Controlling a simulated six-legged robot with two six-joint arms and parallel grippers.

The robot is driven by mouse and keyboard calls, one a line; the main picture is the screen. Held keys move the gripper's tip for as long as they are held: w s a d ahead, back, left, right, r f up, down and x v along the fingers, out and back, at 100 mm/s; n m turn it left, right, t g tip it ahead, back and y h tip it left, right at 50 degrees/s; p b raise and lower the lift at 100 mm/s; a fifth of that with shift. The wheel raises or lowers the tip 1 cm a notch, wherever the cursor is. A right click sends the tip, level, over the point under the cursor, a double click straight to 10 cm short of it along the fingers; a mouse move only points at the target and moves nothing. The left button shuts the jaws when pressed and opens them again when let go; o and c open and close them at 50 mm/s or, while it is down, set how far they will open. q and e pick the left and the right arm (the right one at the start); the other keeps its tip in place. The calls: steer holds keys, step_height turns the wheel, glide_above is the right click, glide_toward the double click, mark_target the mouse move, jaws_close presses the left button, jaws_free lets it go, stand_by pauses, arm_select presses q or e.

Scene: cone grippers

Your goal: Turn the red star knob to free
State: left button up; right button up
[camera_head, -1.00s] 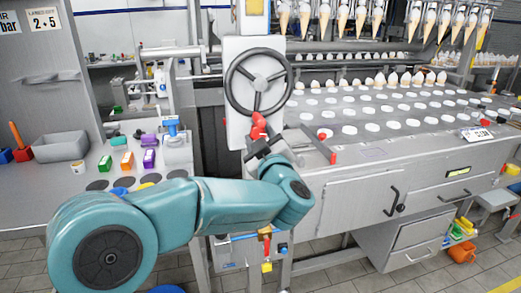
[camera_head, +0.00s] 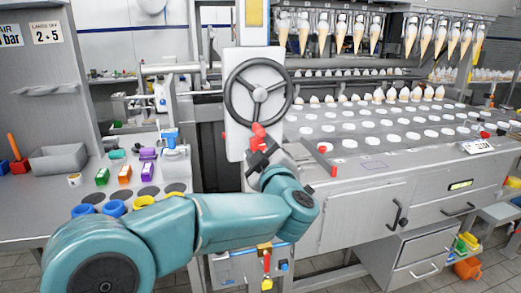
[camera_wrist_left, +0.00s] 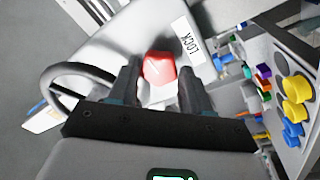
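The red star knob (camera_head: 258,131) sits on the pale upright panel (camera_head: 239,139), just below the dark handwheel (camera_head: 258,92). My left gripper (camera_head: 259,148) reaches up to it from below and partly covers it in the head view. In the left wrist view the red knob (camera_wrist_left: 159,68) shows between the two dark fingertips (camera_wrist_left: 159,66). The fingers stand apart, with narrow gaps beside the knob; firm contact is not visible. A "LOCK" label (camera_wrist_left: 188,43) is on the panel beside the knob. My right gripper is in neither view.
The handwheel rim (camera_wrist_left: 75,80) is close to the left finger in the wrist view. A small red-tipped lever (camera_head: 325,148) stands right of the panel. A bench (camera_head: 40,210) with coloured blocks and cups is at the left; the conveyor with white discs is at the right.

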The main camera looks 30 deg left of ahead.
arm_select(q)
steer(key=shift+o, duration=1.1)
steer(key=shift+s+r, duration=0.1)
steer(key=v, duration=1.6)
steer(key=shift+b, duration=0.35)
